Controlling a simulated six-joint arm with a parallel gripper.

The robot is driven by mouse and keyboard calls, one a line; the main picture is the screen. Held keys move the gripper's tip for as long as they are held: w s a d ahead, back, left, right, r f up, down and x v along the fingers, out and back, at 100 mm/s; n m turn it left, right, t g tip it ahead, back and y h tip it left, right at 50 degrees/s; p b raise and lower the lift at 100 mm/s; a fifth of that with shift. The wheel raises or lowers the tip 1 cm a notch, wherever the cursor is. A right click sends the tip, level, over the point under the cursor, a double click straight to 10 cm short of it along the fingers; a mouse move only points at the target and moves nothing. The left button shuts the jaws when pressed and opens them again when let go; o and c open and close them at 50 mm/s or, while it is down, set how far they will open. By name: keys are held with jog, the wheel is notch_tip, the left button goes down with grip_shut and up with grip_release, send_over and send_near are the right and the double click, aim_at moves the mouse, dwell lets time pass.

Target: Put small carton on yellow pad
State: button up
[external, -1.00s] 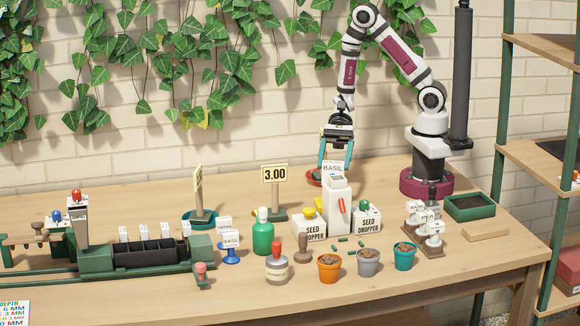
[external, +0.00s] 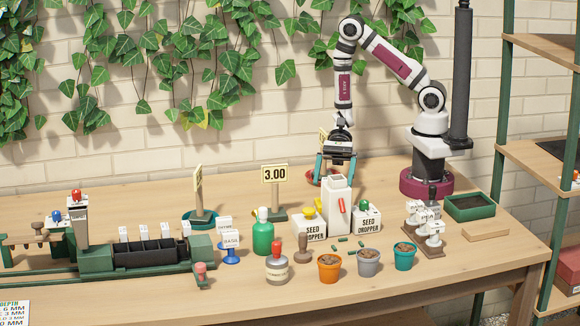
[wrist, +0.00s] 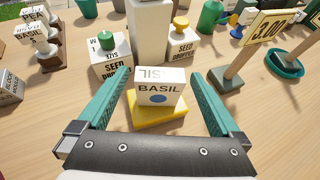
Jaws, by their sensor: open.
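The small carton, a white box labelled BASIL with a blue dot (wrist: 159,92), rests on the yellow pad (wrist: 160,115) in the wrist view. The pad shows in front of it and at its sides. My gripper (wrist: 155,75) is open, with one teal finger on each side of the carton and a visible gap to each.
The white tower (external: 338,207) stands close by, with seed dropper boxes (external: 310,226) (external: 367,219) on either side. A 3.00 price sign (external: 275,176) stands to the left. Small pots (external: 329,268) line the front.

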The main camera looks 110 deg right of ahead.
notch_tip(320, 180, up, 9)
jog(key=s+d, duration=0.2)
jog(key=s+a+r+n+g+h, duration=0.2)
jog(key=s+a+r+n+g, duration=0.2)
jog(key=s+a+n+g, duration=0.25)
jog(key=s+d+r+n+h, duration=0.2)
jog(key=s+d+n+h, duration=0.3)
jog(key=s+n, duration=0.5)
jog(key=n+h, duration=0.1)
jog(key=h, duration=0.1)
jog(key=shift+d+r+h, duration=0.2)
jog(key=shift+h, duration=0.1)
